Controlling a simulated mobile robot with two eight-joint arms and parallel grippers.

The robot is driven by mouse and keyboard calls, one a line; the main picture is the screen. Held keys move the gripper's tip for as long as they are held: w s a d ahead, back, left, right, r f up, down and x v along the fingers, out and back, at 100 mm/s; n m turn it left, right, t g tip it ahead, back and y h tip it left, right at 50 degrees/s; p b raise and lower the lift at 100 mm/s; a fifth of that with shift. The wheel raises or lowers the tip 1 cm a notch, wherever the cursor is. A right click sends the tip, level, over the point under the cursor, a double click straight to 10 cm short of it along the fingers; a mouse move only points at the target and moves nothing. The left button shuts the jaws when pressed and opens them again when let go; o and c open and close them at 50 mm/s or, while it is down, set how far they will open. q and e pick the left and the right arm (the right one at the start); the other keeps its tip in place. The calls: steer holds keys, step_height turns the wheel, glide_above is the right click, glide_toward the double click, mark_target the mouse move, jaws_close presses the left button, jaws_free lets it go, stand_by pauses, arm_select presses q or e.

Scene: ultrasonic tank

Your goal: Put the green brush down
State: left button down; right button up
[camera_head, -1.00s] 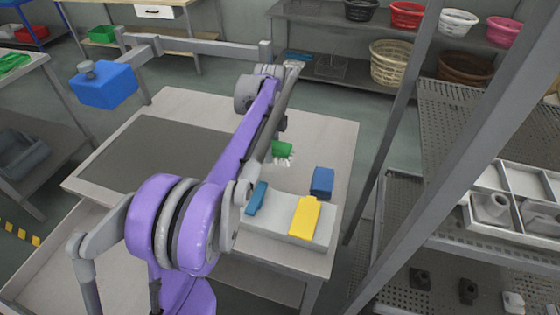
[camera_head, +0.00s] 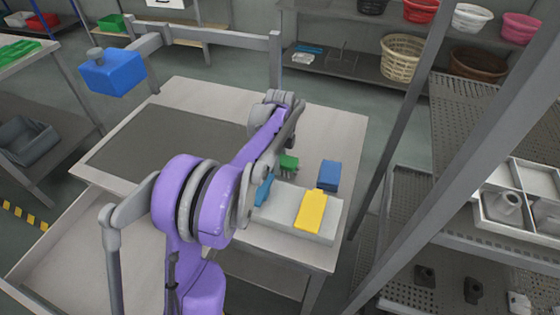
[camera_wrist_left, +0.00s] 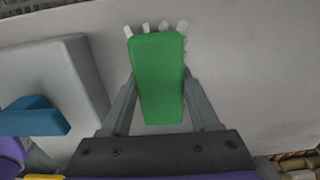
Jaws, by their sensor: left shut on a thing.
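The green brush (camera_head: 288,162) is in my left gripper, above or at the table's right part, just behind the pale grey block. In the left wrist view the green brush (camera_wrist_left: 158,80) has a plain green back, and white bristles stick out at its far end. My left gripper (camera_wrist_left: 160,100) has one finger along each side of it and is shut on it. In the head view my arm hides most of the left gripper. I cannot tell whether the brush touches the table (camera_head: 335,125). My right gripper is not in view.
The pale grey block (camera_head: 325,236) bears a yellow piece (camera_head: 311,210) and a blue piece (camera_head: 264,189). A blue block (camera_head: 329,175) stands behind it. A dark mat (camera_head: 150,145) covers the table's left part. A metal shelf post (camera_head: 400,140) rises at the right.

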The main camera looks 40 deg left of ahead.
arm_select(q)
steer(key=shift+f, duration=0.25)
steer(key=shift+s+d+f+b, duration=0.15)
steer(key=shift+d+f+b, duration=0.05)
steer(key=shift+f+b, duration=0.2)
steer(key=shift+c, duration=0.8)
jaws_free()
steer(key=shift+o, duration=0.2)
steer(key=shift+r+p, duration=0.35)
steer(key=shift+r, duration=0.2)
step_height(320, 180, up, 12)
steer(key=p, duration=0.1)
steer(key=shift+a+r, duration=0.15)
